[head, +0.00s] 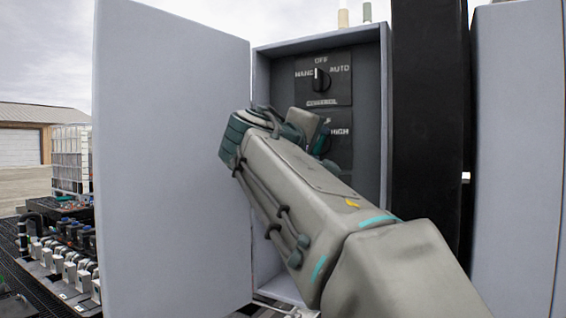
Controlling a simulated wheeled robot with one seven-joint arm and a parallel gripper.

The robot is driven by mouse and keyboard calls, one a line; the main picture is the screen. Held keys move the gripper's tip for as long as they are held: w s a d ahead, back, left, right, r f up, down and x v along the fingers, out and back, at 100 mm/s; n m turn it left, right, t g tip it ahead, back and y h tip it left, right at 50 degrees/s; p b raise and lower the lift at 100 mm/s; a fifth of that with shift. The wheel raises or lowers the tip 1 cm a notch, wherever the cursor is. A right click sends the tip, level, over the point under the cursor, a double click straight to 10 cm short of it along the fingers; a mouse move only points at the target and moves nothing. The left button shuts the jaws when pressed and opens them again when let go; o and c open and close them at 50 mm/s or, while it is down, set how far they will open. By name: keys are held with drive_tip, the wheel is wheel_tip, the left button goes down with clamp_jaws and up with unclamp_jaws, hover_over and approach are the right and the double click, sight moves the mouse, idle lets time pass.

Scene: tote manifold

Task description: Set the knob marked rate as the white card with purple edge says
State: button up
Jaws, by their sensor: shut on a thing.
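Inside the open grey box, a lower dark knob plate (341,150) shows HIGH at its right and part of another word at its top. Its left side, its lower label and its knob are hidden behind my arm, so I cannot read the word rate or the setting. My gripper (322,141) is at this plate, mostly hidden by my wrist, and is shut on the lower knob. No white card with a purple edge shows in this view.
Above is a plate marked CONTROL (338,92), its knob (321,79) pointing up to OFF. The box's door (170,150) stands open at the left. A black post (430,120) and a grey panel (515,150) stand at the right.

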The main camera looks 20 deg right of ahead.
drive_tip(key=m+b, duration=0.3)
drive_tip(key=shift+f+m, duration=0.3)
drive_tip(key=shift+r+m+b, duration=0.15)
drive_tip(key=shift+m+b, duration=1.15)
drive_tip(key=shift+m, duration=0.5)
drive_tip(key=o, duration=1)
drive_tip(key=shift+r, duration=0.1)
drive_tip(key=b+v, duration=0.1)
drive_tip(key=v, duration=1.2)
drive_tip(key=shift+s+a, duration=0.2)
drive_tip(key=shift+a, duration=0.15)
